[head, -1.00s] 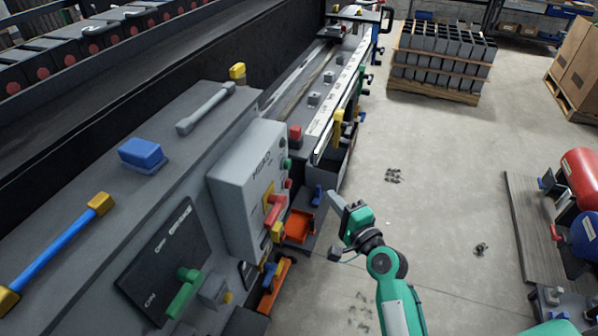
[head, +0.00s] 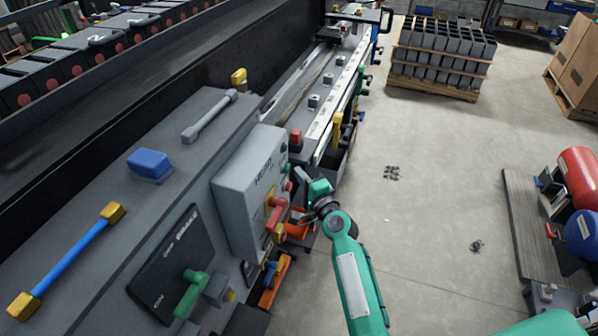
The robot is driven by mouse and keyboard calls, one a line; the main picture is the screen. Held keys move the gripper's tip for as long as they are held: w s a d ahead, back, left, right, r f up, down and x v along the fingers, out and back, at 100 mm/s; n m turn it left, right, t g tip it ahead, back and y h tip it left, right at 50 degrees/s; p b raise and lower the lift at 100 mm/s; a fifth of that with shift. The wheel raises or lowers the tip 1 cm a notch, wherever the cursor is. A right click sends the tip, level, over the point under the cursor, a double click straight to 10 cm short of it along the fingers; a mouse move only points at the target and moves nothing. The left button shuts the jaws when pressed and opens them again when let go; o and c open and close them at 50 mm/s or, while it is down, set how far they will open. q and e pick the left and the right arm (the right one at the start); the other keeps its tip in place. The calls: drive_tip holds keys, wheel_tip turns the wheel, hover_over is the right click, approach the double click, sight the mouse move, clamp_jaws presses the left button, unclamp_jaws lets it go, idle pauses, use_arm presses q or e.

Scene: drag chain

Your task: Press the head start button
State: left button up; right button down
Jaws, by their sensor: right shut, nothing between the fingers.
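The grey control box (head: 245,190) lettered HEAD stands on the machine's side, left of centre in the head view. Its right-hand face carries a dark green button (head: 284,146) at the top, with a small green button (head: 288,168) below it and a red lever (head: 276,212) lower down. Their labels cannot be read. My right gripper (head: 299,173) is shut and empty, its tip pointing at this face close to the small green button. Whether it touches the button cannot be told. My left gripper is not in view.
A red block-like knob (head: 295,140) stands just behind the box. The BRAKE panel (head: 170,262) with a green lever (head: 190,293) is in front of it. An orange tray (head: 298,229) lies below my gripper.

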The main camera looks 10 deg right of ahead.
drive_tip(key=shift+w+a, duration=0.15)
drive_tip(key=shift+a, duration=0.1)
